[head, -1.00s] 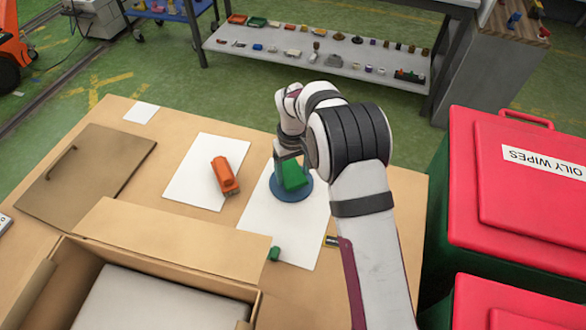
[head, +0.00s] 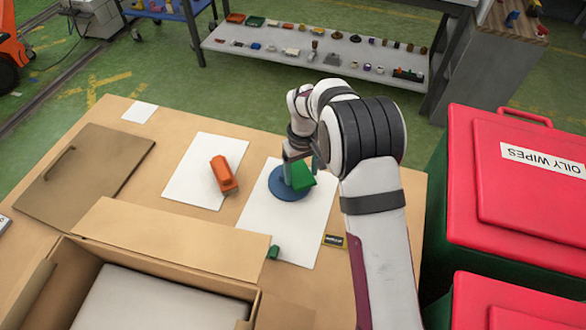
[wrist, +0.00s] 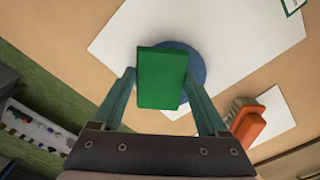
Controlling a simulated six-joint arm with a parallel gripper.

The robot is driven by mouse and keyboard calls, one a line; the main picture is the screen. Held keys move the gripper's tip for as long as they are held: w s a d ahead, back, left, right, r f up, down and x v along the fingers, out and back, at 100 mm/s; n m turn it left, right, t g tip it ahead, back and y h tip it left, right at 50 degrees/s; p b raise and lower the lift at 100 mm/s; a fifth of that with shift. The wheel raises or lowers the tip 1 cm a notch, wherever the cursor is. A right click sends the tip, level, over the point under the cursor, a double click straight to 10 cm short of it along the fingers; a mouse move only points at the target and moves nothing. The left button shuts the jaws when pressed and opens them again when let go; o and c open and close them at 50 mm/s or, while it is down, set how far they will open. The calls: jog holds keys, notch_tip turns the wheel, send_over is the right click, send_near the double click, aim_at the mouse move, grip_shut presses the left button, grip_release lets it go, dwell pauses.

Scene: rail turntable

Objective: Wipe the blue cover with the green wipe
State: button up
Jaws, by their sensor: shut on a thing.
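The blue cover (head: 278,187) is a flat round disc lying on a white sheet on the table. The green wipe (head: 303,174) is a block-like piece over the cover's right part in the head view. My gripper (head: 299,164) is shut on the green wipe from above. In the wrist view the green wipe (wrist: 162,78) sits between the two fingers and hides much of the blue cover (wrist: 197,68). Whether the wipe presses on the cover or hovers just above it, I cannot tell.
An orange object (head: 223,175) lies on another white sheet (head: 195,187) to the left. A small green piece (head: 272,252) and a black-yellow label (head: 334,241) are near the sheet's front. An open cardboard box (head: 180,236) stands in front. Red-lidded bins (head: 530,165) stand right.

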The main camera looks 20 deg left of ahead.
aim_at(282, 176)
jog(key=a, duration=0.5)
jog(key=shift+s, duration=0.35)
jog(key=shift+w+d+r, duration=0.1)
jog(key=shift+w+d, duration=0.05)
jog(key=shift+d, duration=1.1)
jog(key=shift+w+d+r, duration=0.1)
jog(key=shift+w+d, duration=0.05)
jog(key=shift+d, duration=1.1)
jog(key=a, duration=0.5)
jog(key=shift+s+f, duration=0.15)
jog(key=shift+s, duration=0.1)
jog(key=shift+w+d+f, duration=0.1)
jog(key=shift+w+d, duration=0.05)
jog(key=shift+d, duration=1.15)
jog(key=shift+w+d+f, duration=0.1)
jog(key=shift+d, duration=1.2)
notch_tip(282, 176, up, 8)
jog(key=shift+r, duration=0.1)
